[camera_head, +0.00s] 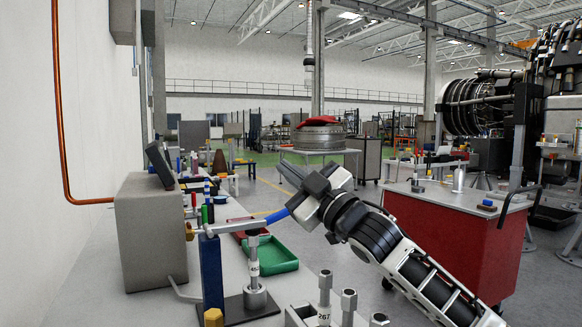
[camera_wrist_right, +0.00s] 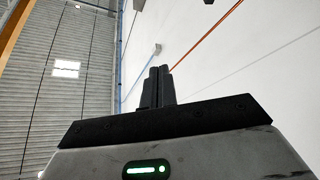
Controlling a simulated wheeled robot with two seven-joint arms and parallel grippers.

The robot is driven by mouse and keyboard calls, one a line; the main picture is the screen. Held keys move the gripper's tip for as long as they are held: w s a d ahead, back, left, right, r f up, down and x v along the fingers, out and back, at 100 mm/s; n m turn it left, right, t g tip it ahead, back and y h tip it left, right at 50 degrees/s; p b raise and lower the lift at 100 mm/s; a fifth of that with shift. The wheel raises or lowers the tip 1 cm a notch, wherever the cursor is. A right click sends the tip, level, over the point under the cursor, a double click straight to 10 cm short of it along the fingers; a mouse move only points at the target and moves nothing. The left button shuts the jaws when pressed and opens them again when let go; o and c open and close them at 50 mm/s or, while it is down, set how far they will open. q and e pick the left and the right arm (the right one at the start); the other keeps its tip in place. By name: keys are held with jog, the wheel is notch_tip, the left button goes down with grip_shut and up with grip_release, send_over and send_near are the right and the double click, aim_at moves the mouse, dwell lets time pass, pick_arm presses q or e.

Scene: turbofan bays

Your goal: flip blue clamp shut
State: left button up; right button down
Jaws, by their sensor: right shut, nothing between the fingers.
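The blue clamp has an upright blue post (camera_head: 211,272) at the front of the bench. A silver lever (camera_head: 232,228) runs across its top and ends on the right in a blue handle (camera_head: 277,216). The lever lies nearly level. My right gripper (camera_head: 283,168) is shut and empty, its dark fingers pointing up and left. Its pale body is close to the tip of the blue handle; I cannot tell whether they touch. In the right wrist view the fingers (camera_wrist_right: 158,87) are together, against wall and ceiling. My left gripper is not in view.
A grey box (camera_head: 150,235) stands left of the clamp against the wall. A green tray (camera_head: 275,262) and a metal post on a dark plate (camera_head: 255,275) are beside the clamp. Several metal fittings stand at the front. A red cabinet (camera_head: 450,240) is to the right, across open floor.

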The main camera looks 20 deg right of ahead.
jog(key=s, duration=0.1)
jog(key=s+a+r, duration=0.1)
jog(key=s, duration=0.1)
jog(key=s+r, duration=0.1)
jog(key=shift+s+a+r, duration=0.15)
jog(key=shift+s+a, duration=0.25)
jog(key=shift+r, duration=0.1)
